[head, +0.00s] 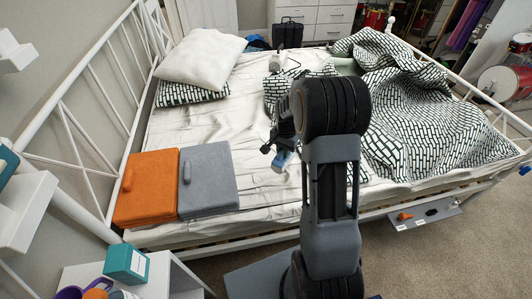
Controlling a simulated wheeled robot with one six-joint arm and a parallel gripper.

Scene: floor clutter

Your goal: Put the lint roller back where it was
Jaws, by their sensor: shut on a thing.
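My gripper (272,146) is over the middle of the bed, left of my dark arm. It is shut on a small blue and pale object (281,160), which I take to be the lint roller. Much of the object is hidden by the jaws, and its exact shape is too small to tell. It appears above the white sheet (225,120); I cannot tell whether it touches it.
An orange case (147,205) and a grey case (212,190) lie on the bed's near left. A white pillow (200,57) and a patterned blanket (415,105) are farther back. A low grey board (425,213) with labels and small objects sits at right. A teal box (126,262) stands front left.

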